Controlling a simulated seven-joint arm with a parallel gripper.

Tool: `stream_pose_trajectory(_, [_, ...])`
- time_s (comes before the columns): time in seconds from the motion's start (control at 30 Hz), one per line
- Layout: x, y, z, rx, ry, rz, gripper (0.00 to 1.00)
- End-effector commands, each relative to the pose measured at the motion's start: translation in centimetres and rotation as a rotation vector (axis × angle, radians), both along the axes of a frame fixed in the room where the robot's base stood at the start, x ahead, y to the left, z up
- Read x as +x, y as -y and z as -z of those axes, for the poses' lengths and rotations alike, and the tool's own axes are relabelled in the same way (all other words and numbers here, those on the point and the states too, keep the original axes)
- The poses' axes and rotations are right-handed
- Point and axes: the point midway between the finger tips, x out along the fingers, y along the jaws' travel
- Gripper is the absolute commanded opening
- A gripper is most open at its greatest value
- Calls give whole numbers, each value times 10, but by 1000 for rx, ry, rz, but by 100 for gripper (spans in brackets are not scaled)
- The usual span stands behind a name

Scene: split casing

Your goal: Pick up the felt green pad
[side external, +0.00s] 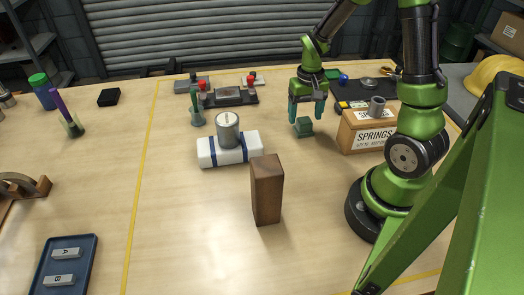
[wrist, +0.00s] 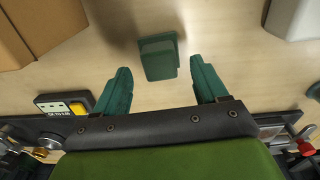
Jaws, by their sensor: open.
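The green pad (side external: 303,128) is a small, dark green, block-like piece on the wooden table, left of the cardboard box. In the wrist view the pad (wrist: 159,60) lies just beyond and between my two fingertips, and it shows a stepped shape. My gripper (side external: 307,118) points down at the pad, with its green fingers spread. In the wrist view my gripper (wrist: 160,70) is open and nothing is held between the fingers. I cannot tell the exact height of the fingertips over the pad.
A cardboard box marked SPRINGS (side external: 370,132) stands close on the right, with a grey cylinder on top. A brown wooden block (side external: 267,190) stands in front. A dark fixture (side external: 230,96) lies behind.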

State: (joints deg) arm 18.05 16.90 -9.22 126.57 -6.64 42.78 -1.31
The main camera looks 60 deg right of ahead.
Motion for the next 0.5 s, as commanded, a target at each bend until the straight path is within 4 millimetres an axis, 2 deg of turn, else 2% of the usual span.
stream_pose_trajectory(0.1, [-2,-1,19,1,-4,0,72])
stream_pose_trajectory(0.2, [-2,-1,28,1,-3,0,72])
stream_pose_trajectory(0.47, [-1,-1,30,0,0,-1,72])
stream_pose_trajectory(0.5, [-1,-1,30,0,0,-1,68])
